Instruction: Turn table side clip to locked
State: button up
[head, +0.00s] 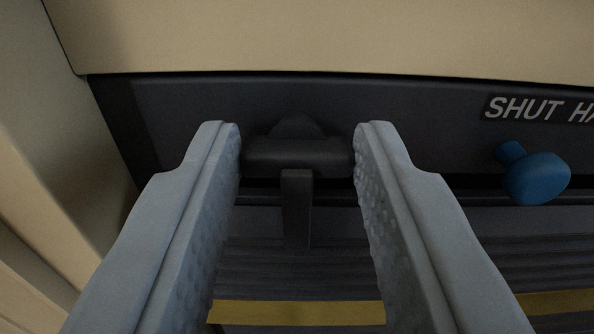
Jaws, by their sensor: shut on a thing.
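The table side clip (297,156) is a dark grey crossbar piece on a dark panel, in the middle of the head view. A narrow dark tab (296,208) hangs down from its middle. My gripper (298,152) has one grey finger on each side of the clip. The fingertips are shut on the two ends of the crossbar. The crossbar lies about level in the picture. The clip's mount behind it is dark and hard to make out.
A blue knob (537,177) sticks out at the right, below a label reading "SHUT HA" (538,108), cut off by the frame. A beige panel (320,38) is above and a beige wall (35,150) at left. A yellow strip (297,312) crosses the ribbed dark surface below.

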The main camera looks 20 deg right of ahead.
jog(key=o, duration=0.7)
jog(key=shift+s, duration=0.15)
jog(key=v, duration=1.7)
jog(key=shift+s, duration=0.1)
jog(key=s+a+r+y, duration=0.1)
jog(key=s+a+r, duration=0.25)
jog(key=r, duration=0.45)
jog(key=s+a+r+n, duration=0.1)
jog(key=s+a+r, duration=0.25)
jog(key=r, duration=0.45)
jog(key=s+a+r+y, duration=0.1)
jog(key=s+a+r, duration=0.2)
jog(key=a+r, duration=0.3)
jog(key=s+a+r+y, duration=0.1)
jog(key=s+a+r, duration=0.1)
jog(key=s+r, duration=0.3)
jog(key=s+a+r+n+y, duration=0.1)
jog(key=s+a+r, duration=0.2)
jog(key=s, duration=0.8)
jog(key=s+a+r+n+y, duration=0.1)
jog(key=s+a+r, duration=0.1)
jog(key=s+r, duration=0.5)
jog(key=shift+s+a, duration=0.15)
jog(key=shift+s, duration=0.3)
